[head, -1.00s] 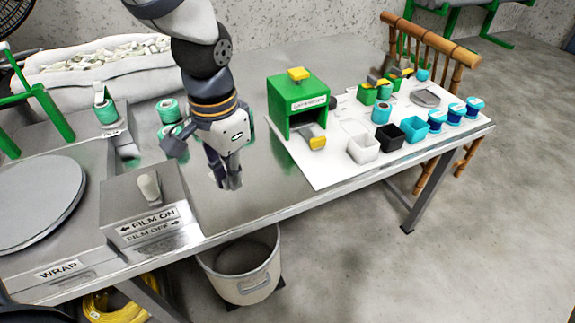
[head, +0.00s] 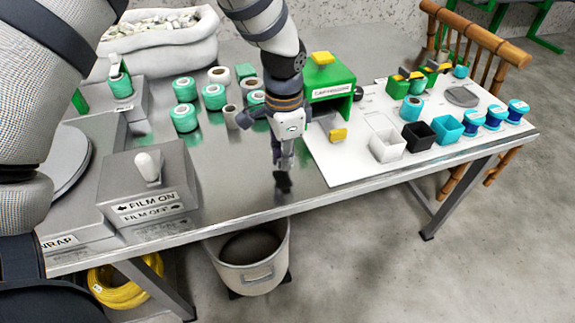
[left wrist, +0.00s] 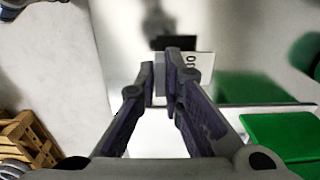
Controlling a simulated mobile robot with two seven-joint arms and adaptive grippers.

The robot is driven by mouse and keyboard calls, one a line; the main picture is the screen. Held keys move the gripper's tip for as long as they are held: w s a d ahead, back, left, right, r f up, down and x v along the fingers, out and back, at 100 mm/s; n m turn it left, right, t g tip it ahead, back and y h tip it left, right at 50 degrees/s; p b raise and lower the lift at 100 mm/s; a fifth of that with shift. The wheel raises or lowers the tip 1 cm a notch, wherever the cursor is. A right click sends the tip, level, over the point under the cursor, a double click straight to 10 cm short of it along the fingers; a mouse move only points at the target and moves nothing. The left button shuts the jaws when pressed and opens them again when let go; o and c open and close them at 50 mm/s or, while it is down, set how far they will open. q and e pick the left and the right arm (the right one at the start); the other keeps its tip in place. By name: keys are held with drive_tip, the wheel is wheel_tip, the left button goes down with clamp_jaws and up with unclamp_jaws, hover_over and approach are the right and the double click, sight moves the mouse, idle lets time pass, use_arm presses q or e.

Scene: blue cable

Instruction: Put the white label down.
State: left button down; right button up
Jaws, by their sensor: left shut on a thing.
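My left gripper (head: 284,162) points down over the steel table, just left of the white mat (head: 345,177). In the left wrist view my left gripper (left wrist: 163,78) has its fingers close together on the white label (left wrist: 205,63), a small pale piece with dark lettering. Part of the label is hidden behind the fingers, and I cannot make it out in the head view. My right gripper is not in view.
A green dispenser (head: 330,88) stands close behind the gripper. White (head: 387,147), black (head: 418,136) and cyan (head: 448,130) bins stand on the mat. Green rolls (head: 184,118) are behind left. The film switch box (head: 150,185) is left; bare steel lies between.

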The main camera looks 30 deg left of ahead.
use_arm(q)
drive_tip(key=shift+f, duration=1.6)
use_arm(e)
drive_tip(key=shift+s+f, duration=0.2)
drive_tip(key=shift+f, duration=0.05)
use_arm(q)
drive_tip(key=shift+f, duration=0.2)
drive_tip(key=c, duration=1.7)
unclamp_jaws()
wheel_tip(320, 180, up, 12)
drive_tip(key=shift+r+p, duration=0.25)
drive_tip(key=shift+p, duration=0.35)
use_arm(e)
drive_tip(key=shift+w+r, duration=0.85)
